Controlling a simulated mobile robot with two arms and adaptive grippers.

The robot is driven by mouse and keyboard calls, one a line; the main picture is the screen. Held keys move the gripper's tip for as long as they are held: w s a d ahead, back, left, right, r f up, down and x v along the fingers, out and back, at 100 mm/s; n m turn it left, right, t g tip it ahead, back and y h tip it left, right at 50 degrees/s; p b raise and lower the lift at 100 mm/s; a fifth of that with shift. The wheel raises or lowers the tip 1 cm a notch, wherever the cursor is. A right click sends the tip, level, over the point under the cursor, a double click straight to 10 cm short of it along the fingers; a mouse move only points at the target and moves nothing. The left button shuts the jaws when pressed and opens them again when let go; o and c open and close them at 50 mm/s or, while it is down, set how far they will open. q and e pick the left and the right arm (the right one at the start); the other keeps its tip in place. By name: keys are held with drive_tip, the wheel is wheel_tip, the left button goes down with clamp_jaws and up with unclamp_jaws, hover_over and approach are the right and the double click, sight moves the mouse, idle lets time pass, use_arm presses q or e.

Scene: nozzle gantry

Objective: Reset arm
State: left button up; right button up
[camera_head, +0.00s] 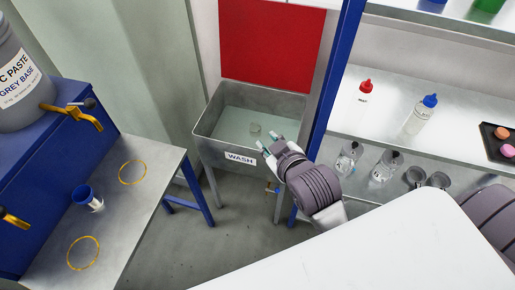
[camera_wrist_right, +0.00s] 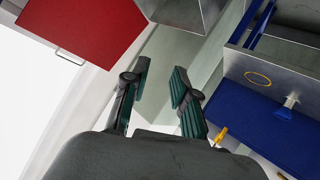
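My right gripper (camera_head: 270,145) is in front of the grey wash sink (camera_head: 238,158) in the head view, with its fingertips over the near rim area. In the right wrist view its two green-padded fingers (camera_wrist_right: 160,78) stand apart with nothing between them. My left gripper is not in view.
A steel table (camera_head: 110,220) at left carries a blue-rimmed cup (camera_head: 88,198) and yellow rings, beside a blue stand with yellow taps (camera_head: 78,114). Shelves at right hold a red-capped bottle (camera_head: 364,92), a blue-capped bottle (camera_head: 420,115) and several jars. A blue post (camera_head: 335,80) rises beside the sink.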

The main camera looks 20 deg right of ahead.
drive_tip(key=shift+w, duration=0.1)
idle(0.3)
drive_tip(key=s+a+f+g, duration=0.1)
drive_tip(key=s+f+g, duration=0.25)
drive_tip(key=f, duration=1.35)
drive_tip(key=s+f+g, duration=0.3)
drive_tip(key=s+f, duration=0.1)
drive_tip(key=f, duration=1.4)
drive_tip(key=s+d+f+g, duration=0.1)
drive_tip(key=s+d+f, duration=0.1)
drive_tip(key=s+f, duration=0.4)
drive_tip(key=s+d+f+m+g, duration=0.1)
drive_tip(key=s+f, duration=0.5)
drive_tip(key=s, duration=0.6)
drive_tip(key=s+d+f+g, duration=0.2)
drive_tip(key=s+f, duration=0.4)
drive_tip(key=s, duration=0.4)
drive_tip(key=shift+d+f+m+g, duration=0.3)
drive_tip(key=shift+f+m+g, duration=0.1)
drive_tip(key=shift+g, duration=0.05)
drive_tip(key=shift+s, duration=0.1)
